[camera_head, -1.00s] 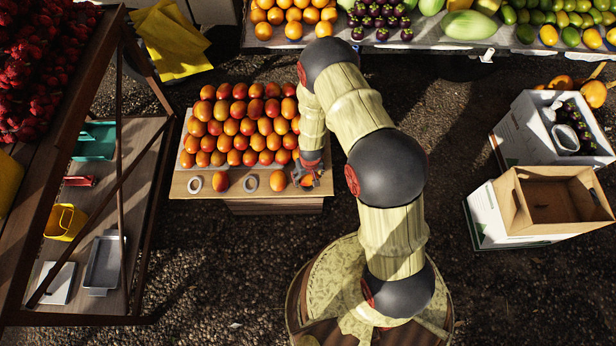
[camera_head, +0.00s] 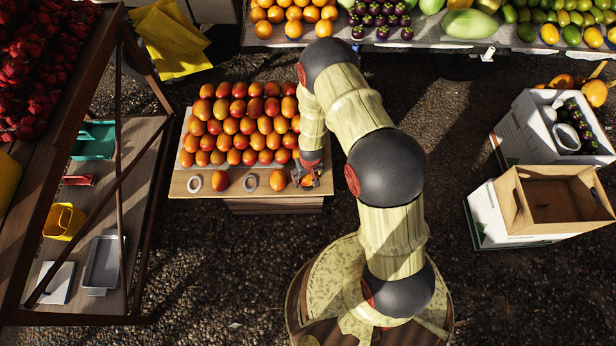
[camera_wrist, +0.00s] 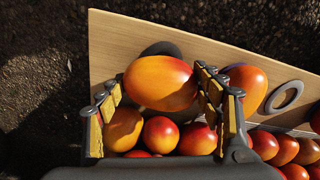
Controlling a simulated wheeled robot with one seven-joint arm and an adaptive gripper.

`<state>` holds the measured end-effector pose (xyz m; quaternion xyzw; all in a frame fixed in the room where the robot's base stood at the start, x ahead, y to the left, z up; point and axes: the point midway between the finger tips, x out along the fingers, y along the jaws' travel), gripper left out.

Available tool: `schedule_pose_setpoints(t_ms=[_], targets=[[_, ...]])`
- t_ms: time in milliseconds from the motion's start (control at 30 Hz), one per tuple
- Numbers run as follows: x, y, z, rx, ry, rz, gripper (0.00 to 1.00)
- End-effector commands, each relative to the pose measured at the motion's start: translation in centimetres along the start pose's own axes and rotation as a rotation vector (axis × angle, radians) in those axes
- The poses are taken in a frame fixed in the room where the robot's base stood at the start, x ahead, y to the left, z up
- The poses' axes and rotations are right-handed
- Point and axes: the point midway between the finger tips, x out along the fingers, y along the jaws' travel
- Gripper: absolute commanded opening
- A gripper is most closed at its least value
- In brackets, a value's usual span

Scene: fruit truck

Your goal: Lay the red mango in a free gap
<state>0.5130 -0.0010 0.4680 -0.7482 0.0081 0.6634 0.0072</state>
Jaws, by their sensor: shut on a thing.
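My gripper (camera_head: 307,177) is at the right end of the wooden front ledge, with its fingers mostly hidden in the head view. In the wrist view it is shut on the red mango (camera_wrist: 160,82), which looks orange with a redder end. A dark round patch, shadow or ring, shows by the held mango over the ledge (camera_wrist: 205,48). A second mango (camera_head: 278,180) sits beside the gripper on the ledge, and a third (camera_head: 220,181) farther left. Two grey rings, one between those mangoes (camera_head: 250,183) and one at the left end (camera_head: 194,184), are empty.
Packed rows of mangoes (camera_head: 245,125) fill the sloped display behind the ledge. A wooden shelf rack (camera_head: 140,200) stands at the left. Cardboard and white boxes (camera_head: 490,215) stand at the right. The ground in front of the display is clear.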

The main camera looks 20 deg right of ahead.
Motion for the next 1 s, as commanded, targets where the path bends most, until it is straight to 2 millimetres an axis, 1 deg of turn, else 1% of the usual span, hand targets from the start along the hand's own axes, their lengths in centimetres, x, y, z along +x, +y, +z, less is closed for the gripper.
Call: schedule_pose_setpoints(t_ms=[633,1000], targets=[[0.72,0.00,0.05,0.000,0.001,0.000,0.53],[0.73,0.00,0.05,0.000,0.001,0.000,0.53]])
